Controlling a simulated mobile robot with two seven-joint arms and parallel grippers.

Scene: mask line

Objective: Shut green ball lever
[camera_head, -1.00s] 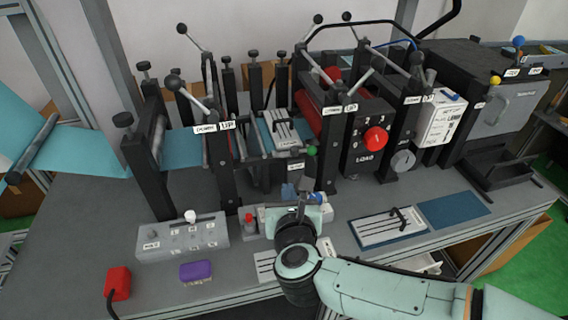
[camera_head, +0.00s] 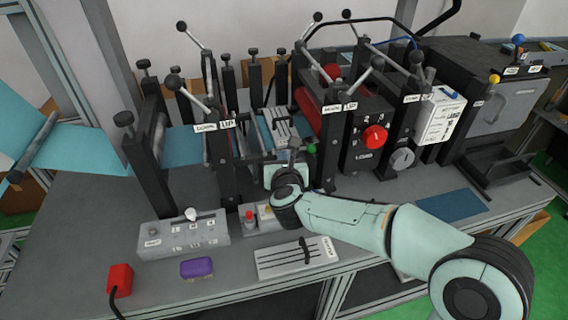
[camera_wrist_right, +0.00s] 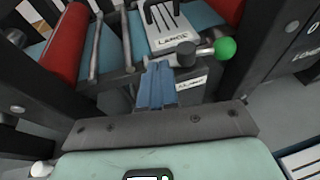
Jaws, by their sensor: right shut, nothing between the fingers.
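The green ball (camera_head: 311,149) is on the end of a short grey lever on the front of the machine, low between two black uprights. In the right wrist view the green ball (camera_wrist_right: 225,48) is at the upper right, and its lever (camera_wrist_right: 205,51) runs left to a dark pivot knob (camera_wrist_right: 187,53). My right gripper (camera_head: 293,154) is just left of the ball in the head view. In the wrist view its blue fingers (camera_wrist_right: 157,84) are together and empty, close below and left of the pivot knob; I cannot tell whether they touch. My left gripper is not in view.
A white slotted plate (camera_wrist_right: 172,28) lies behind the lever. The red dial (camera_head: 375,137) and black uprights stand to the right. On the bench are a grey control box (camera_head: 184,236), a purple block (camera_head: 197,268), a red block (camera_head: 120,280) and another slotted plate (camera_head: 296,258).

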